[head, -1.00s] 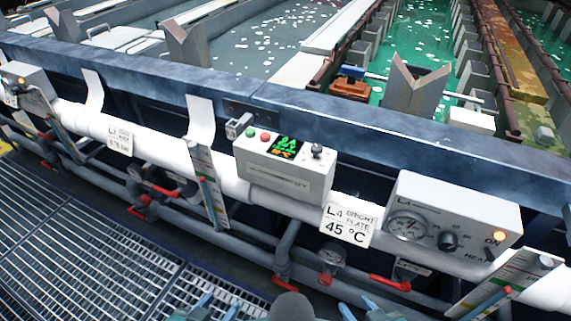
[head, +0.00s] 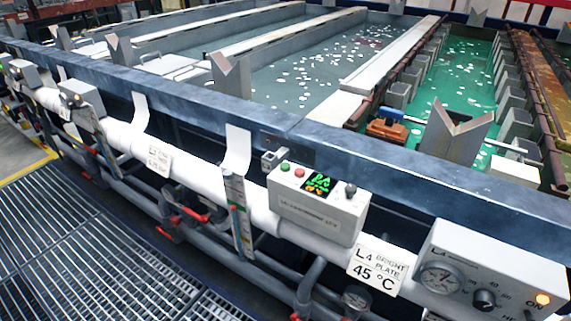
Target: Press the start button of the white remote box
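The white remote box (head: 318,218) sits on the white pipe below the tank rim, near the middle of the head view. Its top carries a green button (head: 285,166) at the left and a red button (head: 299,172) beside it. A dark display (head: 318,184) with green and orange marks and a dark knob (head: 351,190) are to their right. The lettering on its front is too small to read. Neither of my grippers is in view, and nothing touches the box.
The blue tank rim (head: 400,170) runs behind the box. A heater box (head: 485,268) with a dial stands at the right, beside a 45 °C sign (head: 377,270). A strip gauge (head: 238,215) hangs left of the box. Floor grating (head: 90,265) lies open at the lower left.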

